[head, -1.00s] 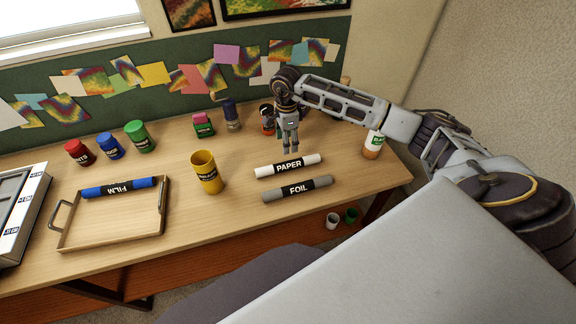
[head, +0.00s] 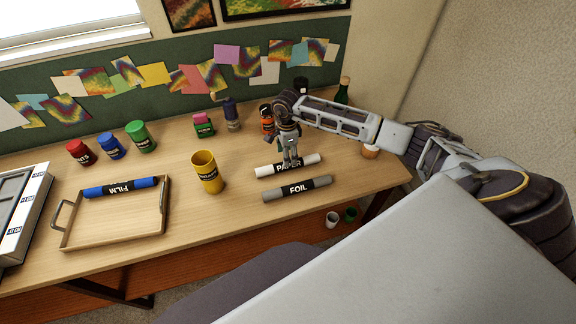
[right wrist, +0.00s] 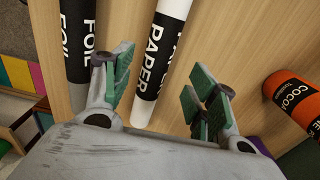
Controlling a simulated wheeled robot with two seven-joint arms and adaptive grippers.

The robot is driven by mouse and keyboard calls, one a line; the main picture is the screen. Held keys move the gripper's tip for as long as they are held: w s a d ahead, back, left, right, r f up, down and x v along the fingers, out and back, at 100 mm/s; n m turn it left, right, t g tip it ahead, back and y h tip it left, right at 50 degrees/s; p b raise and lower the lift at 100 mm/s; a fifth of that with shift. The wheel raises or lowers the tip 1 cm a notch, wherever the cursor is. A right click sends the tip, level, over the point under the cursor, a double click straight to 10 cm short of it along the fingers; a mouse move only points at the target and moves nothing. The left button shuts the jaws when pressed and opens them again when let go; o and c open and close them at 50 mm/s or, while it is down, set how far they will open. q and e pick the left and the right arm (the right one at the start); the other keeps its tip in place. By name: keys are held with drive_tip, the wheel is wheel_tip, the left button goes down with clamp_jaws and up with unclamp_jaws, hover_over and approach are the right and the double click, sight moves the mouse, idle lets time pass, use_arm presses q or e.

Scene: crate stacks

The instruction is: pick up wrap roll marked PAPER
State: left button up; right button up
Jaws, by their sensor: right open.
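The white wrap roll with a black PAPER label (head: 265,171) lies on the table right of the yellow cup, behind the grey FOIL roll (head: 297,189). My right gripper (head: 291,162) is open just above the middle of the PAPER roll and hides part of its label. In the right wrist view the PAPER roll (right wrist: 145,112) runs between the open fingers of my right gripper (right wrist: 160,95). The FOIL roll (right wrist: 76,65) lies to the left, beyond the left finger. I cannot tell whether the fingers touch the PAPER roll. My left gripper is not in view.
A tray (head: 112,242) with the blue FILM roll (head: 120,187) stands at left. A yellow cup (head: 207,173) is close to the PAPER roll's left end. The orange COCOA container (right wrist: 295,92) lies right of the gripper in the right wrist view. Several containers line the table's back.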

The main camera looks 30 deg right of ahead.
drive_tip(key=shift+s+f+p, duration=0.15)
drive_tip(key=shift+f+p, duration=0.2)
drive_tip(key=shift+f, duration=0.4)
drive_tip(key=shift+d+f+p, duration=0.1)
drive_tip(key=shift+f+p, duration=0.3)
drive_tip(key=shift+f, duration=1.4)
drive_tip(key=c, duration=1.2)
drive_tip(key=shift+o, duration=0.2)
drive_tip(key=shift+r, duration=0.1)
drive_tip(key=shift+r+b, duration=0.85)
drive_tip(key=shift+r, duration=4.15)
